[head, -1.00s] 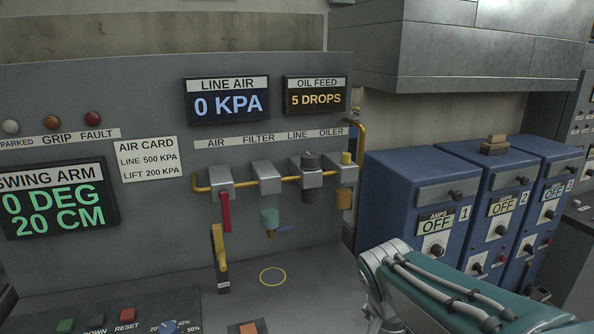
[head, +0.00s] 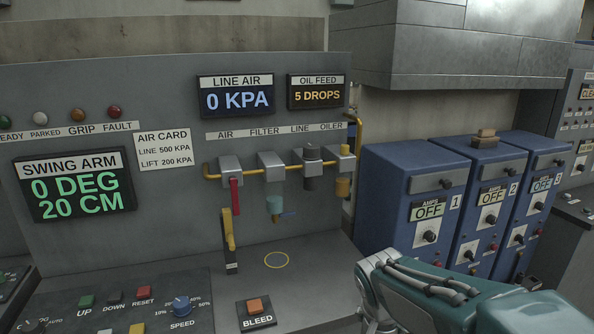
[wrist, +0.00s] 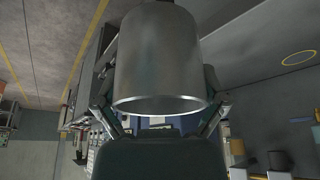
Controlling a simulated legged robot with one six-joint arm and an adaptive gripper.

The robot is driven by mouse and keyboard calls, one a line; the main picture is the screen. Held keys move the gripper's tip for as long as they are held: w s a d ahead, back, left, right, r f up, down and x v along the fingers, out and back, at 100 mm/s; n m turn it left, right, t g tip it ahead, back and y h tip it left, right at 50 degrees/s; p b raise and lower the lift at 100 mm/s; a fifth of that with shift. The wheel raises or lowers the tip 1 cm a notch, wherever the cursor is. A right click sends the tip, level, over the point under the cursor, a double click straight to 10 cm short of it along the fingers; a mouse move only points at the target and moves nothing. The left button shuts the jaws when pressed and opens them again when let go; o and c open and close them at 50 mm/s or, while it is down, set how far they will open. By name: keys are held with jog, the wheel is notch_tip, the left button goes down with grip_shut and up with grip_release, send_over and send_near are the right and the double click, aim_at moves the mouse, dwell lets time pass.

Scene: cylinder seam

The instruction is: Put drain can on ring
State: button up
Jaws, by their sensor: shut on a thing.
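The drain can, a grey metal cylinder (wrist: 160,55) with a bright round rim, fills the upper middle of the wrist view. My gripper (wrist: 160,108) is shut on it, one finger on each side. The ring is a thin yellow circle (head: 265,260) on the grey bench top, below the filter, with nothing on it. It also shows at the right of the wrist view (wrist: 284,62), apart from the can. In the head view only my arm shows at the lower right; the gripper and can are out of that picture.
Above the ring hangs the filter bowl (head: 275,204) with a small blue lever. A yellow handle (head: 228,230) stands left of the ring, and the red air lever (head: 235,196) hangs above it. The BLEED button (head: 255,306) is in front. Blue cabinets (head: 410,190) stand at right.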

jog(key=w+f+n+y, duration=0.1)
jog(key=w+f+n, duration=0.2)
jog(key=f, duration=0.8)
jog(key=w+f+n+y, duration=0.1)
jog(key=w+f+n, duration=0.1)
jog(key=w+f, duration=0.5)
notch_tip(320, 180, down, 4)
jog(key=shift+a+r+n+t, duration=0.1)
jog(key=shift+a+n+t, duration=0.2)
jog(key=shift+n, duration=0.1)
jog(key=shift+w, duration=0.1)
